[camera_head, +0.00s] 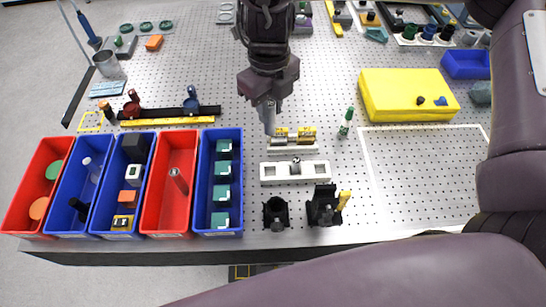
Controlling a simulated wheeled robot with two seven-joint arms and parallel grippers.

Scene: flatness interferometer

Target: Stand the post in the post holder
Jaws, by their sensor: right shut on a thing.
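My right gripper (268,103) hangs over the middle of the board, pointing down. It is shut on a slim grey piece, which looks like the post (269,122); the jaws hide its upper part. The lower end of the piece is above the board, just behind a white block with brass parts. A black upright holder (276,212), which looks like the post holder, stands near the front edge, closer to the camera than the gripper and apart from it. A second black fixture (323,207) with a yellow knob stands to its right. My left gripper is not in view.
Red and blue bins (168,187) line the front left; one red bin holds a grey rod (178,181). A white slotted block (295,172) lies behind the black holders. A yellow case (407,95) lies at right. The white-outlined area (415,170) is clear.

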